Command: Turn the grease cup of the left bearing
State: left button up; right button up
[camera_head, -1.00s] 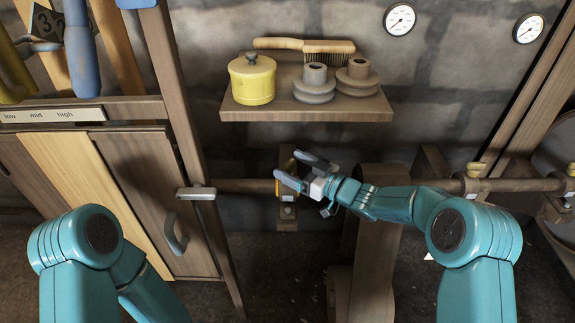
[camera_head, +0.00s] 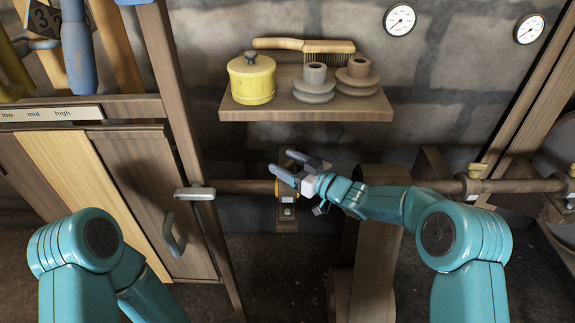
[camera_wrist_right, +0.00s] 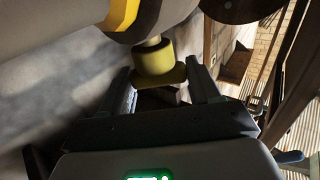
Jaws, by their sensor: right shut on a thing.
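The left bearing (camera_head: 288,212) sits on the horizontal shaft (camera_head: 240,187) below the shelf. My right gripper (camera_head: 280,161) is at the top of this bearing, its two fingers pointing left. In the right wrist view, the yellow grease cup (camera_wrist_right: 154,62) stands between the two fingers (camera_wrist_right: 167,85), and the gripper is shut on it. In the head view the fingers hide the cup. An orange-yellow ring (camera_wrist_right: 121,12) shows beside the cup in the wrist view. My left gripper is out of view; only its arm shows at lower left.
A shelf (camera_head: 230,115) above holds a yellow pot (camera_head: 252,82), a brush (camera_head: 325,46) and two pulleys. A wide belt (camera_head: 372,250) hangs right of the bearing.

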jog(key=m+t+h+b, duration=0.1)
jog(key=h+b, duration=0.1)
jog(key=b, duration=0.1)
jog(key=m+t+h+b, duration=0.2)
jog(key=b, duration=0.1)
jog(key=m+t+h+b, duration=0.2)
jog(key=b, duration=0.2)
jog(key=shift+s+a+f, duration=0.1)
jog(key=shift+a+f, duration=0.05)
jog(key=shift+f, duration=0.2)
jog(key=shift+r+m+t+h, duration=0.15)
jog(key=shift+m+t+h, duration=0.15)
jog(key=shift+m+h, duration=0.3)
jog(key=shift+r+m+t+h, duration=0.15)
jog(key=shift+m+t+h, duration=0.15)
jog(key=shift+h, duration=0.4)
jog(key=m+h, duration=0.1)
jog(key=m+h+p, duration=0.1)
jog(key=h, duration=0.1)
jog(key=shift+r+t, duration=0.2)
jog(key=shift+t, duration=0.1)
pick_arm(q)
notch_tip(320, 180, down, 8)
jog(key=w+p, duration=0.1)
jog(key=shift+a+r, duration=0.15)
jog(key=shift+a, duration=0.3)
pick_arm(e)
jog(key=shift+m+h, duration=0.8)
jog(key=shift+h, duration=0.5)
jog(key=shift+f, duration=0.1)
